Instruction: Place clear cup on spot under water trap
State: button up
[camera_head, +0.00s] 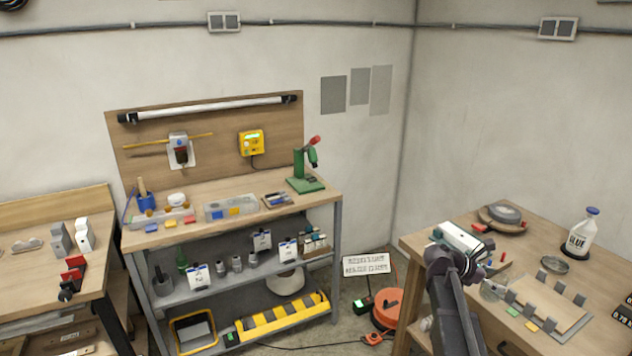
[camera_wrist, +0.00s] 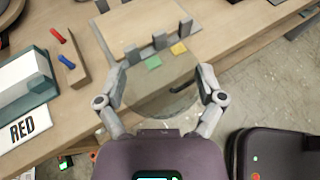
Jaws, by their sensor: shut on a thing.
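The clear cup (camera_wrist: 158,98) is see-through and round, between the two grey fingers of my gripper (camera_wrist: 162,82) in the wrist view. My gripper is shut on it, above the front edge of the right-hand table. In the head view my gripper (camera_head: 490,284) is at that table's near left part, and the cup is hard to make out. The likely water trap (camera_head: 180,152), a dark bowl on a white plate, hangs on the wooden back board of the middle bench, far from my gripper. The spot under it cannot be made out clearly; a small white object (camera_head: 177,200) stands below.
The right-hand table (camera_head: 535,225) holds a white box (camera_head: 460,238), a glue bottle (camera_head: 580,235), a glass dish (camera_head: 554,264) and a board with grey blocks (camera_head: 548,300). The middle bench carries a clear case (camera_head: 230,208) and a green stand (camera_head: 304,172). An orange reel (camera_head: 388,307) lies on the floor between.

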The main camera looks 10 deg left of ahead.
aim_at(188, 188)
jog(key=k, duration=0.2)
jog(key=i, duration=1.2)
jog(key=u, duration=0.5)
jog(key=i, duration=0.7)
jog(key=u, duration=0.55)
jog(key=i, duration=0.5)
jog(key=u, duration=0.95)
jog(key=i, duration=0.8)
jog(key=u, duration=0.5)
